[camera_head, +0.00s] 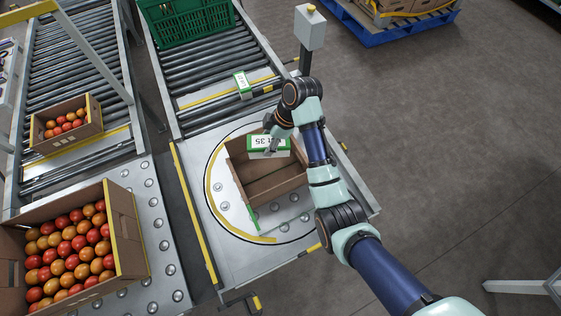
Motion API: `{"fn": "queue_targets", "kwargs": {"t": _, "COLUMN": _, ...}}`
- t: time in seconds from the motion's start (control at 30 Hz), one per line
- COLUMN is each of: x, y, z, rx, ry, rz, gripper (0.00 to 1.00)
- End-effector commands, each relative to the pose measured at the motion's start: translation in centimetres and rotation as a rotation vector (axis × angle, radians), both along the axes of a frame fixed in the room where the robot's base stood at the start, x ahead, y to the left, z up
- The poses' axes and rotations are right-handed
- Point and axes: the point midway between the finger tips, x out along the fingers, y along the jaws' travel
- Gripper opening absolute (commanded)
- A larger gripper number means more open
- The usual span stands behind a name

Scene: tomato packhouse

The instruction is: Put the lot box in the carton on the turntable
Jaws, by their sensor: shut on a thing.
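The lot box (268,143) is a small white box with a green edge and dark print that ends in "35". My gripper (272,127) is shut on it, partly hidden behind the box and my wrist. It holds the box over the far part of the open brown carton (262,190). The visible inside of the carton is empty. The carton sits on the round turntable (222,203), which has a yellow arc along its edge. I cannot tell how high the box is above the carton floor.
A similar small green-and-white box (242,82) lies by the roller conveyor (195,65). A green crate (187,20) stands at its far end. A grey post (310,30) rises at the right. A large tomato carton (125,240) and a smaller one (95,115) stand left.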

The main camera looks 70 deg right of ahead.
Motion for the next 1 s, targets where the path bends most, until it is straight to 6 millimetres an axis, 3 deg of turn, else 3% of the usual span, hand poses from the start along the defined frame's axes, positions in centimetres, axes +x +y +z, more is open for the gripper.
{"fn": "queue_targets", "kwargs": {"t": 0.17, "x": 0.0, "y": 0.1, "z": -1.4, "rx": 0.002, "ry": 0.001, "rz": 0.003, "gripper": 0.14}}
{"fn": "queue_targets", "kwargs": {"t": 0.4, "x": 0.0, "y": 0.1, "z": -9.1, "rx": 0.003, "ry": 0.001, "rz": 0.001, "gripper": 0.14}}
{"fn": "queue_targets", "kwargs": {"t": 0.53, "x": 0.0, "y": 0.1, "z": -12.6, "rx": 0.002, "ry": 0.001, "rz": 0.001, "gripper": 0.14}}
{"fn": "queue_targets", "kwargs": {"t": 0.67, "x": 0.0, "y": 0.0, "z": -14.2, "rx": 0.000, "ry": 0.000, "rz": 0.001, "gripper": 0.14}}
{"fn": "queue_targets", "kwargs": {"t": 0.87, "x": 0.0, "y": 0.0, "z": -14.6, "rx": -0.001, "ry": 0.000, "rz": 0.001, "gripper": 0.14}}
{"fn": "queue_targets", "kwargs": {"t": 1.0, "x": 0.0, "y": 0.1, "z": -17.0, "rx": 0.001, "ry": 0.001, "rz": -0.001, "gripper": 0.14}}
